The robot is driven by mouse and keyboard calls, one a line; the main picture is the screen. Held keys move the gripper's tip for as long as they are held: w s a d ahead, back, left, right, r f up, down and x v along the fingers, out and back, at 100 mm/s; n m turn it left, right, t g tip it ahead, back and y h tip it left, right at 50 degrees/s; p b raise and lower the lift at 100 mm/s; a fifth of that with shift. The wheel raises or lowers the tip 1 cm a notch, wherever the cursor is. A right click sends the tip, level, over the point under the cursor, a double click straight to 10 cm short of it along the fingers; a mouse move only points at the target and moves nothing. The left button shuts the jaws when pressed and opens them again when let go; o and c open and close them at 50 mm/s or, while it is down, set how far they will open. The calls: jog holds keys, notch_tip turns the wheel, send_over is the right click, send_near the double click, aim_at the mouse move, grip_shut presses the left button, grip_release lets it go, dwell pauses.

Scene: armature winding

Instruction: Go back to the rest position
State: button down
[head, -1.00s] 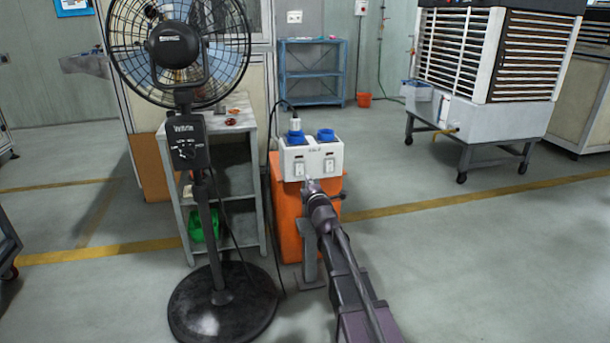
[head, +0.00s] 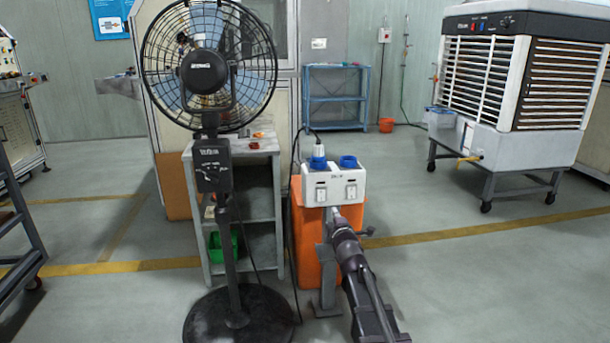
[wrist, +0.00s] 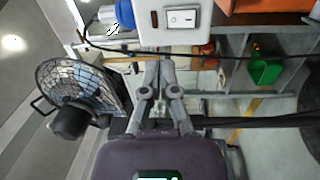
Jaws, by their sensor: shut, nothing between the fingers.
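My gripper (wrist: 165,65) shows in the wrist view with its two fingers drawn together and nothing between them. The fingertips are just below the white socket box (wrist: 172,22); I cannot tell whether they touch it. In the head view my gripper (head: 332,212) points away from me, toward the underside of the socket box (head: 333,187), and its fingers are too small there to make out. The box has two switches on its front and two blue fittings (head: 348,162) on top.
A black pedestal fan (head: 208,75) stands left of my arm, before a grey shelf (head: 260,200) holding a green bin (head: 222,247). A black cable hangs beside the orange block. A wheeled air cooler (head: 520,90) stands at right. The floor at lower right is clear.

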jog(key=s+d+f+m+g+h+p, duration=0.35)
jog(key=s+d+f+m+g, duration=0.25)
jog(key=s+f+m+g, duration=0.45)
jog(key=s+a+f+m+g+y+p, duration=0.15)
jog(key=s+m+g, duration=0.25)
jog(key=s, duration=0.7)
jog(key=s+a+f+m+g+y+p, duration=0.15)
jog(key=s+m+g, duration=0.3)
jog(key=s, duration=0.65)
notch_tip(320, 180, up, 37)
jog(key=p, duration=3.7)
jog(key=shift+w+a+n+h, duration=0.15)
jog(key=shift+w+n+h, duration=0.15)
jog(key=shift+n+h, duration=0.15)
